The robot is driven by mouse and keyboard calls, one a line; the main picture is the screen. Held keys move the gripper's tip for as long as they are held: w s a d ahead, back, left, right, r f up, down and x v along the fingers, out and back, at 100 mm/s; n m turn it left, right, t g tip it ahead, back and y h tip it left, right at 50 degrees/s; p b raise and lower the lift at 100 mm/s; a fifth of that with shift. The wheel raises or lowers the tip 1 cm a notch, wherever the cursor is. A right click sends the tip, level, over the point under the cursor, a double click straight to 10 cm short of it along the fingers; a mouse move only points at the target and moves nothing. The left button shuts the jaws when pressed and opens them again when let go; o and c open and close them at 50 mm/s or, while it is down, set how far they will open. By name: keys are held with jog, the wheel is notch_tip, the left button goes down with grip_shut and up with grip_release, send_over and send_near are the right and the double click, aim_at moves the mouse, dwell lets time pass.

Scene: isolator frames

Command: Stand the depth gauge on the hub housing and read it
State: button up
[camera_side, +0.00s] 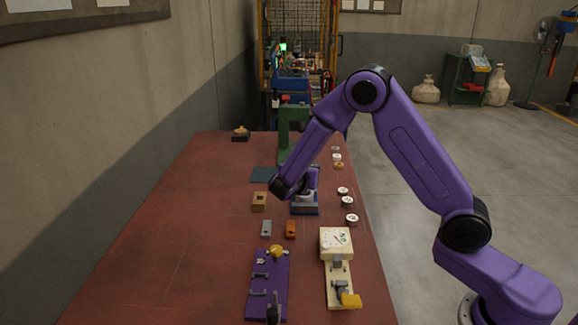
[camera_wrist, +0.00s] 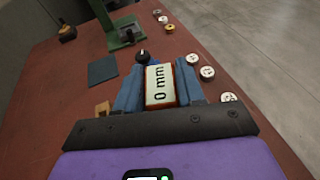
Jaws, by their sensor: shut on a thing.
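My gripper (camera_wrist: 160,85) points down, its blue fingers shut on a block with a white face reading "0 mm" and reddish edges, which I take for the depth gauge (camera_wrist: 160,86). In the side view my gripper (camera_side: 306,188) is low over a grey block on a blue base (camera_side: 305,209), perhaps the hub housing. The gauge cannot be made out in the side view. Its lower end is hidden in the wrist view, so I cannot tell whether it touches what lies beneath.
A green press (camera_side: 290,130) stands behind, with a dark mat (camera_side: 263,174) to its left. White discs (camera_side: 347,200) lie right of my gripper. A wooden block (camera_side: 259,201), grey block (camera_side: 266,229), orange block (camera_side: 290,230), purple fixture (camera_side: 268,290) and cream dial device (camera_side: 336,242) are nearby.

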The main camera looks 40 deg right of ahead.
jog(key=s+d+f+m+g, duration=0.1)
jog(key=s+f+m+g, duration=0.1)
jog(key=s+m+g, duration=0.45)
jog(key=s+d+f+m+g, duration=0.1)
jog(key=s+f+m+g, duration=0.2)
jog(key=s+m+g, duration=0.3)
jog(key=s+a+m+g+y, duration=0.1)
jog(key=s+m+g+y, duration=0.1)
jog(key=s+a+f+m+g+y, duration=0.1)
jog(key=a+m+g+y, duration=0.1)
jog(key=g, duration=0.1)
jog(key=s+a+m+g+y, duration=0.2)
jog(key=shift+s+f+g+y, duration=0.3)
jog(key=shift+g+y, duration=0.05)
jog(key=shift+y, duration=0.05)
jog(key=w+a+m+g+y, duration=0.1)
jog(key=a+m+y, duration=0.4)
jog(key=m+y, duration=0.3)
jog(key=w+d+r+m+t+y, duration=0.1)
jog(key=w+r+m+t+y, duration=0.1)
jog(key=w+m+t+y, duration=1.05)
jog(key=w+d+r+m+t+h, duration=0.2)
jog(key=w+d+m+t, duration=0.3)
jog(key=w+d+t, duration=0.1)
jog(key=w+d+r+m+t+h, duration=0.2)
jog(key=w+d+m+t, duration=0.3)
jog(key=d+m+t, duration=0.1)
jog(key=shift+w+d+r+m, duration=0.3)
jog(key=shift+w+d, duration=0.1)
jog(key=shift+d, duration=0.5)
